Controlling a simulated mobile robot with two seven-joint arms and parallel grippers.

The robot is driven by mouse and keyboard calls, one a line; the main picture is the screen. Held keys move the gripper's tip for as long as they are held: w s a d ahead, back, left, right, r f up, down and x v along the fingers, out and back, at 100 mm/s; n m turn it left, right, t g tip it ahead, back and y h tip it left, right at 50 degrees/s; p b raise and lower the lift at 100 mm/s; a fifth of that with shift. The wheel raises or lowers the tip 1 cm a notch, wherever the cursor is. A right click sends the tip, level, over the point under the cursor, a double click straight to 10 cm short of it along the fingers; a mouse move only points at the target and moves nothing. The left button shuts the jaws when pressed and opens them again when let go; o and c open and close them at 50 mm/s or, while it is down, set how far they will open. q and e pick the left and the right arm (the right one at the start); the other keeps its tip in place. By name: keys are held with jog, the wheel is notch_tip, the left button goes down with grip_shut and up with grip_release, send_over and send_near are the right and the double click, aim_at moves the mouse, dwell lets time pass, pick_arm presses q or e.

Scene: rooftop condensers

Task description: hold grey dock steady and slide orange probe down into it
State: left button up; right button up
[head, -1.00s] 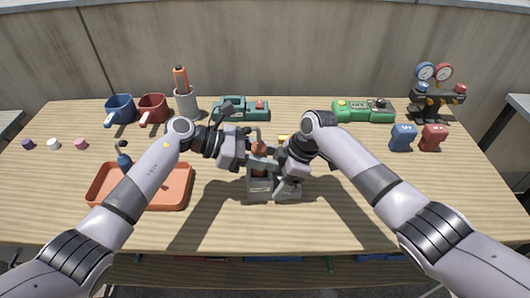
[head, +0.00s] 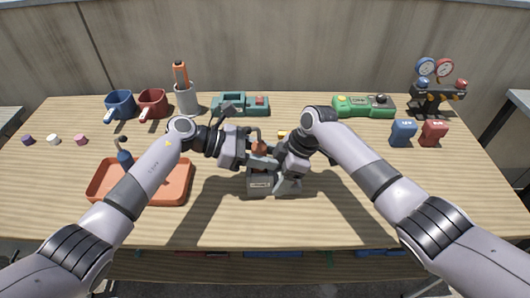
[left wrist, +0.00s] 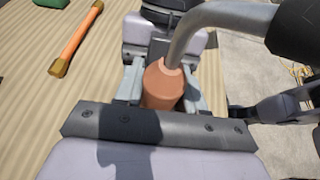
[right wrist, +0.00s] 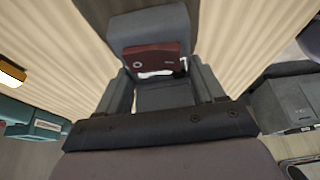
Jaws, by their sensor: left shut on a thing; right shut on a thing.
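The orange probe (head: 258,147) is a copper-orange cylinder with a curved grey tube on top. My left gripper (head: 256,160) is shut on it, and it shows between the fingers in the left wrist view (left wrist: 162,88). The grey dock (head: 260,186) stands on the table just below the probe, with a pale label on its front. My right gripper (head: 284,173) is shut on the dock's right part. In the right wrist view, a grey part with a dark red panel shows by the fingers. The probe's lower end is hidden, so I cannot tell how deep it sits.
An orange tray (head: 165,190) lies at the left, with a dark blue bottle-like thing (head: 124,157) at its back edge. Blue and red mugs, a grey holder (head: 186,100), teal and green devices and a gauge stand (head: 436,100) line the back. The front right is clear.

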pick_arm(q)
jog(key=shift+f, duration=0.2)
jog(key=o, duration=1.3)
jog(key=shift+f, duration=0.1)
pick_arm(e)
jog(key=shift+r, duration=0.1)
pick_arm(q)
jog(key=v, duration=1.2)
jog(key=shift+w, duration=0.1)
pick_arm(e)
jog(key=o, duration=0.9)
jog(key=shift+o, duration=0.4)
